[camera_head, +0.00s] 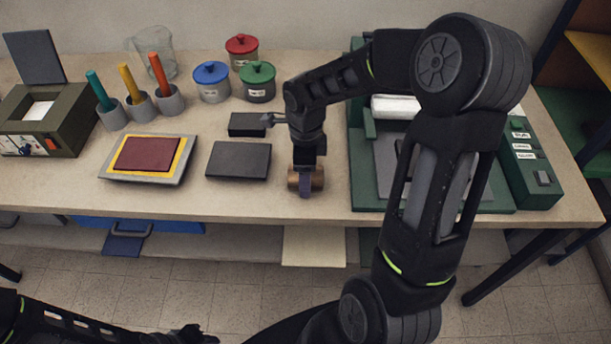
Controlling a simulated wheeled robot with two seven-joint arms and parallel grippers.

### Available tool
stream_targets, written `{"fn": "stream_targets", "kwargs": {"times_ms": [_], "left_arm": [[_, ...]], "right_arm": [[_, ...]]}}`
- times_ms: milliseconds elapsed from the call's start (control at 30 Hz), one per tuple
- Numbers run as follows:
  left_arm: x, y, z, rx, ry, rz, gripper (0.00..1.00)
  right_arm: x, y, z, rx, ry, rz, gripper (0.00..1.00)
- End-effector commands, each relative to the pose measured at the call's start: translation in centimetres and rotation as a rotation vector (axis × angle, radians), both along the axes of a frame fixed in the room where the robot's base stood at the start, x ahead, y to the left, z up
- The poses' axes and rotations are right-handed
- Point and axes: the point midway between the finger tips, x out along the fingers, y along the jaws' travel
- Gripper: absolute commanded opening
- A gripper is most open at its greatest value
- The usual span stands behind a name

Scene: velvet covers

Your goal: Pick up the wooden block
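A brown wooden piece (318,180), apparently the wooden block, is near the table's front edge, with rounded ends showing on both sides of my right gripper. My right gripper (305,187) points down at it, and one finger covers its middle. The other finger is hidden, so I cannot tell whether the gripper is closed on the piece. The piece appears to be at table level. My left gripper (190,335) is low at the bottom edge of the picture, away from the table, and its fingers are too dark to read.
Left of the piece lie a dark flat block (239,160) and a smaller black box (247,124). A green press (362,190) stands close on the right. Red-and-yellow layered covers (147,155), colored-handled tools (160,75) and lidded pots (212,82) are farther left.

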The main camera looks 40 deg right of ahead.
Motion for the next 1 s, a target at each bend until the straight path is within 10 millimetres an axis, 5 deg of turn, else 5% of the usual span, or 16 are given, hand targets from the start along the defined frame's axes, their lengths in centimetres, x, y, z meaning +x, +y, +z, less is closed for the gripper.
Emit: {"fn": "stream_targets", "kwargs": {"times_ms": [767, 1000], "left_arm": [[0.01, 0.0, 0.0, 0.0, 0.0, 0.0, 0.22], [0.0, 0.0, -0.01, 0.0, 0.0, 0.0, 0.22]], "right_arm": [[-0.01, 0.01, 0.01, 0.0, 0.0, 0.0, 0.06], [0.02, 0.0, 0.09, -0.001, -0.001, 0.0, 0.05]]}}
